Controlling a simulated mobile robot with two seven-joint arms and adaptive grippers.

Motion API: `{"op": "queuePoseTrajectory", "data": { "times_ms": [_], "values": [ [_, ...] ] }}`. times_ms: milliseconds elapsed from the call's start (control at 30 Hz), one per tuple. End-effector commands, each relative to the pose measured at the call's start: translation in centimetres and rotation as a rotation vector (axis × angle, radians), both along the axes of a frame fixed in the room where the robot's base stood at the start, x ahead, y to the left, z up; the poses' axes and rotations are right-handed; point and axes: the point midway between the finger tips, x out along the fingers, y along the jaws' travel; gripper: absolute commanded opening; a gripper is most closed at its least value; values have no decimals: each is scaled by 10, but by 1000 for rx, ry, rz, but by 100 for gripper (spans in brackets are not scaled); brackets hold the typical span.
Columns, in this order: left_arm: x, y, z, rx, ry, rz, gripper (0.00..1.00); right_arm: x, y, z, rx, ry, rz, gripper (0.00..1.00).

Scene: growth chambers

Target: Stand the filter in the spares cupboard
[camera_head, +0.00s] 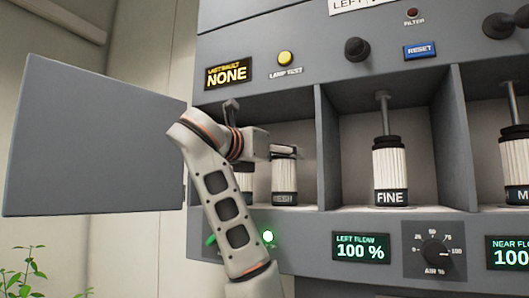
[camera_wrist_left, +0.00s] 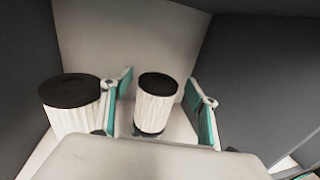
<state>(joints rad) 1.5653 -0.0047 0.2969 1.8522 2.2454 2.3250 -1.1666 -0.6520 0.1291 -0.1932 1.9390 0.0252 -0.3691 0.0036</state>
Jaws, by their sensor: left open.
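My left gripper (camera_wrist_left: 160,82) is open inside the left compartment, the spares cupboard (camera_head: 297,109), whose door stands open. In the left wrist view, a white pleated filter with black ends (camera_wrist_left: 155,108) stands upright between its two teal-padded fingers, with a gap visible on the right side. In the head view, this appears to be the filter with a dark label (camera_head: 285,180), its top partly covered by the gripper. A second filter (camera_wrist_left: 72,110) stands to its left, outside the fingers. In the head view it is mostly hidden behind my wrist (camera_head: 243,180).
The grey cupboard door (camera_head: 95,140) is swung out to the left. A divider (camera_head: 322,150) separates the cupboard from the middle bay, where a FINE filter (camera_head: 389,170) hangs below a rod. Another filter (camera_head: 515,170) is in the right bay. Knobs and a LEFT FLOW display (camera_head: 361,246) line the panel.

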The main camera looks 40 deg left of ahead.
Motion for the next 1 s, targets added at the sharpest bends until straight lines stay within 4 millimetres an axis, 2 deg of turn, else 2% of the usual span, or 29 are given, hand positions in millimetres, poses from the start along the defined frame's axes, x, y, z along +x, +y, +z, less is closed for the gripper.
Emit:
{"op": "queuePoseTrajectory", "data": {
  "times_ms": [133,333,500,800,1000],
  "values": [
    [-23,2,-1,1,-7,7,59,0,1,-10,3,-2,2,40],
    [-54,1,-2,1,-5,8,59,3,14,-11,18,-19,21,40],
    [-77,0,-1,2,-7,8,59,6,14,-16,20,-29,21,40],
    [-105,-2,0,4,-9,6,59,3,11,-38,14,-19,19,40],
    [-115,-3,0,2,-6,4,59,1,10,-47,13,-12,19,40]
  ]
}}
